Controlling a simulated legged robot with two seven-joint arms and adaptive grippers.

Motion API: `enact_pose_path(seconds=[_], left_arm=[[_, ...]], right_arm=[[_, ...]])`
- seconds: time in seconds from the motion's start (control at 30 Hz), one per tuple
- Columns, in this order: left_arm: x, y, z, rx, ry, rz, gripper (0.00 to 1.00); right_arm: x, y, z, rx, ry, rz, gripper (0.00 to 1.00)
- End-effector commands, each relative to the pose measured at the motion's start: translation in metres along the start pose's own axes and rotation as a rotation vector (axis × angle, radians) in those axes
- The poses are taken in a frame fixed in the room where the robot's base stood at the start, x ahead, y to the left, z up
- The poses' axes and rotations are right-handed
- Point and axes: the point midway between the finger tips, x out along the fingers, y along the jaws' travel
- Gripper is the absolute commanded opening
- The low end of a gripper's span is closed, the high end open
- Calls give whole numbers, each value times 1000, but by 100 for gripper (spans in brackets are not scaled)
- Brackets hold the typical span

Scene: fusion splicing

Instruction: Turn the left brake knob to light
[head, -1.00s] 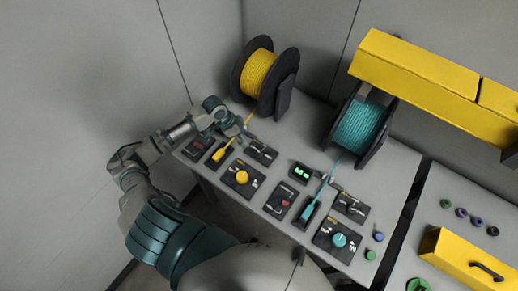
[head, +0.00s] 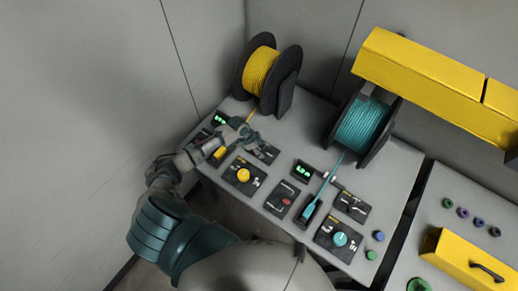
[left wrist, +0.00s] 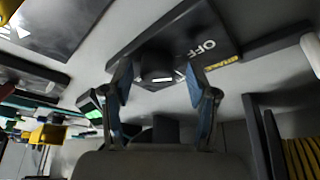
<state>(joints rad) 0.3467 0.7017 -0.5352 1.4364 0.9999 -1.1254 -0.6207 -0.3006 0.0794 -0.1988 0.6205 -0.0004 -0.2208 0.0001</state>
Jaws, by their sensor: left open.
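The left brake panel (head: 264,153) is a small black plate on the grey console, right of the yellow-cable lever. My left gripper (head: 250,137) is at this panel, partly covering it, and its knob is hard to make out in the head view. In the left wrist view, the dark knob (left wrist: 156,66) with a white mark sits between the open fingers (left wrist: 158,84). An "OFF" label is printed beside it on the black plate (left wrist: 188,30). I cannot tell whether the fingers touch the knob. My right gripper is not in view.
A yellow-cable spool (head: 260,72) stands behind the gripper. A yellow dial (head: 243,174) is in front. To the right are a teal spool (head: 362,125), a similar brake panel (head: 352,207) and a teal dial (head: 340,239). A yellow overhead box (head: 420,75) hangs at upper right.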

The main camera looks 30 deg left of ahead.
Motion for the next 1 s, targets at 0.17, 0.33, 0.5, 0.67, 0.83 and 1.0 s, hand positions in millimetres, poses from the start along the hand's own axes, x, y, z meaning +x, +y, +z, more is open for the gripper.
enact_pose_path(seconds=[0.17, 0.33, 0.5, 0.67, 0.83, 1.0], left_arm=[[0, 1, 0, 0, -1, 0, 39], [0, 1, -2, 1, -2, -2, 0], [-1, 0, -3, 4, 2, 0, 0], [0, -1, -3, 31, 6, 10, 0], [0, -1, -4, 105, 7, 40, 0], [1, -3, -5, 225, 9, 86, 0]], right_arm=[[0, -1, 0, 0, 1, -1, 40], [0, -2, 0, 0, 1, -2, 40], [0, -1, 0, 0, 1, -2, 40], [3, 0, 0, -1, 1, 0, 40], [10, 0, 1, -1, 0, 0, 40], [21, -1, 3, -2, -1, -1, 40]])
